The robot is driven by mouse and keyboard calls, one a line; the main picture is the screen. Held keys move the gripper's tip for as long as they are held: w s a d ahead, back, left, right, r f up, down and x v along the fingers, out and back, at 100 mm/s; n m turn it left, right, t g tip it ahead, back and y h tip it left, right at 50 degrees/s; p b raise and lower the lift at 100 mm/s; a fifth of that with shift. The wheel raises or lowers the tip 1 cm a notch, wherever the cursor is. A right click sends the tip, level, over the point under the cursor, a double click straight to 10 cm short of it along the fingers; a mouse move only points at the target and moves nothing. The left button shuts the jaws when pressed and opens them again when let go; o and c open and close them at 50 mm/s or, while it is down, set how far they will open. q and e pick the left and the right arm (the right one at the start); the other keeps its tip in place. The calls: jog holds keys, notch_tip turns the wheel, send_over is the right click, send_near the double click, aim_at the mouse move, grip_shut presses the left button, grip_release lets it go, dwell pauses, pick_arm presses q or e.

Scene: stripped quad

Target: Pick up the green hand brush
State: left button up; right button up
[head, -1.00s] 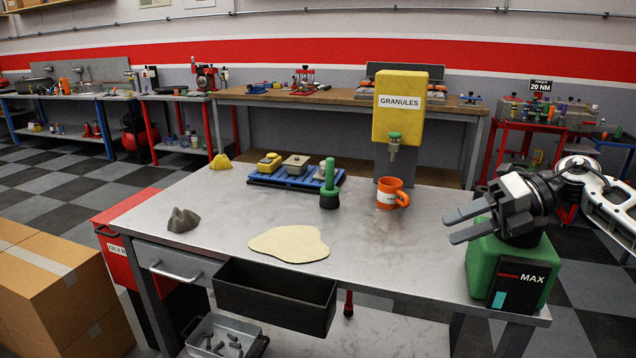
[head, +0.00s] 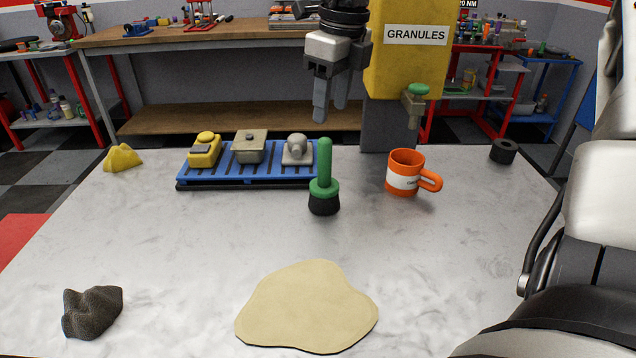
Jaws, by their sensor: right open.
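The green hand brush (head: 324,181) stands upright on the grey table, its black bristles down and its green handle pointing up. My right gripper (head: 330,108) hangs above it with its fingers pointing down, open and empty. The fingertips appear a little above the top of the handle, and I see no contact. My left gripper is not in view.
A blue pallet (head: 215,176) with several small items stands just left of the brush. An orange mug (head: 403,173) and the yellow granules dispenser (head: 405,65) are to the right. A beige spill (head: 305,305) lies in front, and a dark grey lump (head: 92,312) at front left.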

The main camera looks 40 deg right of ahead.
aim_at(324, 157)
jog(key=f, duration=0.3)
jog(key=w+f, duration=0.1)
jog(key=f, duration=0.3)
jog(key=f+p, duration=0.1)
jog(key=f, duration=0.3)
jog(key=shift+w+a+f, duration=0.15)
jog(key=shift+w+a, duration=0.05)
jog(key=shift+a, duration=0.05)
grip_shut()
